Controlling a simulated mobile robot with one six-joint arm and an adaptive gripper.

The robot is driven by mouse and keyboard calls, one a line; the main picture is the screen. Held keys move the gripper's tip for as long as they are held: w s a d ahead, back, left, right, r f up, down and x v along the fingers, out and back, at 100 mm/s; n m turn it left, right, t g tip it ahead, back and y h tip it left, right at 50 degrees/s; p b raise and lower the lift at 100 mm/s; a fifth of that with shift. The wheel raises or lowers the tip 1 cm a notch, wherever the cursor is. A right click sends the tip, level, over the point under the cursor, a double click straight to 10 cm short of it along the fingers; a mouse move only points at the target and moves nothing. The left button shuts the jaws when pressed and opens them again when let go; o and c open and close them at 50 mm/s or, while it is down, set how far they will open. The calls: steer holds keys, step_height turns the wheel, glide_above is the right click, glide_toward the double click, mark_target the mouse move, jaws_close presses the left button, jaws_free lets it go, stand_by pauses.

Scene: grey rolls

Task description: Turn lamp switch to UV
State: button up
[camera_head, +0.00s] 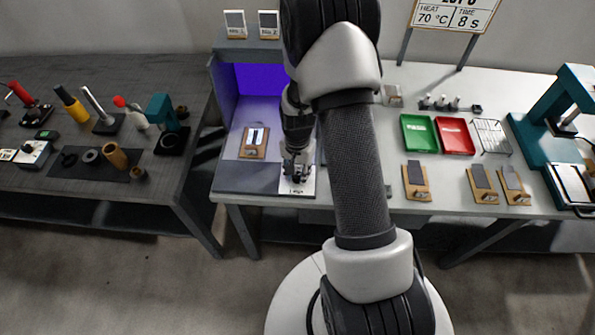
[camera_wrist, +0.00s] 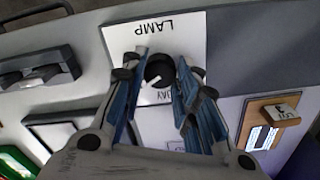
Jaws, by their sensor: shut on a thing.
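The lamp switch (camera_wrist: 158,68) is a round black knob with a white pointer mark, seen in the wrist view on a white plate (camera_wrist: 188,32) that reads LAMP upside down. A DAY label is partly covered beside the knob. Another label lower on the plate is mostly hidden by my fingers. My gripper (camera_wrist: 160,72) has its blue-padded fingers on either side of the knob and is shut on it. In the head view my gripper (camera_head: 295,172) is down at the plate (camera_head: 297,188) on the front of the booth (camera_head: 228,178), whose inside glows violet (camera_head: 260,79).
A wooden board with a small lit panel (camera_head: 253,143) stands in the booth, left of my gripper. Green (camera_head: 419,148) and red (camera_head: 455,150) trays, a wire rack (camera_head: 491,137) and several wooden boards lie to the right. A dark tool bench (camera_head: 165,182) stands at left.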

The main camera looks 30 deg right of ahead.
mark_target(298, 175)
steer(key=o, duration=1.1)
step_height(298, 175, up, 12)
stand_by(0.5)
